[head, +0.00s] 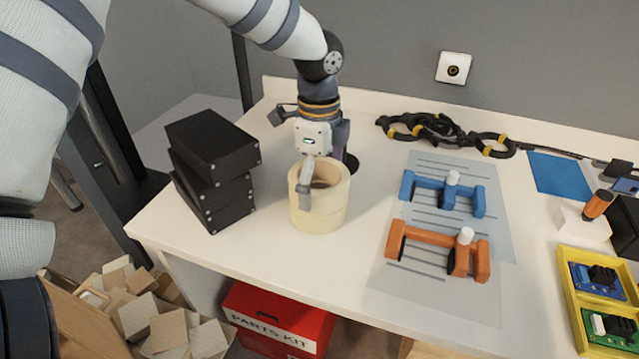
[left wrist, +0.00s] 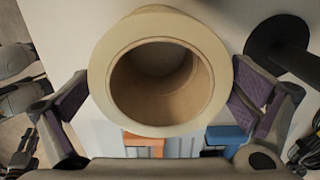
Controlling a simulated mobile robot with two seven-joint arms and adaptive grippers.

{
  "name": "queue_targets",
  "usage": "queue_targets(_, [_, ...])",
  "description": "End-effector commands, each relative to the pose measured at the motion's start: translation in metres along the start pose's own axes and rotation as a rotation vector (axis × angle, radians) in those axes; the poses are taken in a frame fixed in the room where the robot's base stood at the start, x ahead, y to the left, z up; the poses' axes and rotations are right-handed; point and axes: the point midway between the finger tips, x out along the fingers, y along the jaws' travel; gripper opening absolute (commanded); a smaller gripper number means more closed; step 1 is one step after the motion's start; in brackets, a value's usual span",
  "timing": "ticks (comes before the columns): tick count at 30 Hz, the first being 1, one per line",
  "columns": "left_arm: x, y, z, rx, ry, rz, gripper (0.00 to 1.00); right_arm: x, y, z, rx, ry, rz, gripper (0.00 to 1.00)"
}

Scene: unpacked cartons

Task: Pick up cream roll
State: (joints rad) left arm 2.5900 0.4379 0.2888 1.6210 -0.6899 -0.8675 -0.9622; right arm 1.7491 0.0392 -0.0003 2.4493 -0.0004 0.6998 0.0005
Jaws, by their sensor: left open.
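The cream roll (head: 318,209) stands upright on the white table, looking like stacked rings of tape with a hollow core. My left gripper (head: 306,172) is above and around it, with one finger in front of the roll in the head view. In the left wrist view the roll (left wrist: 160,70) fills the middle, between the two purple-padded fingers (left wrist: 158,108). The fingers are open, one on each side of the roll. Small gaps seem to show, but I cannot tell if either pad touches. My right gripper is not in view.
Stacked black boxes (head: 213,168) stand left of the roll. A dark round base (left wrist: 280,42) is close by. Blue (head: 442,193) and orange (head: 437,249) clamps lie on a grey sheet at right. Black cable (head: 432,129) lies behind. The table's front is clear.

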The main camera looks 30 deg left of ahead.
Motion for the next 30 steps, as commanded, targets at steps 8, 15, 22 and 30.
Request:
queue_targets(8, [-0.001, 0.0, 0.0, 0.0, 0.0, 0.0, 0.56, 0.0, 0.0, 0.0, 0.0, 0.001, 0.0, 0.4])
queue_targets(15, [-0.002, 0.0, 0.0, 0.0, 0.0, -0.001, 0.56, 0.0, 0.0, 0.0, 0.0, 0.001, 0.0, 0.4])
queue_targets(22, [-0.028, -0.001, 0.0, 0.0, 0.0, -0.006, 0.56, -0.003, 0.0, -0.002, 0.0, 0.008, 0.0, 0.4])
queue_targets(30, [-0.108, 0.051, -0.024, 0.004, 0.001, -0.02, 0.56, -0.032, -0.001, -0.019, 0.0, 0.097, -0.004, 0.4])
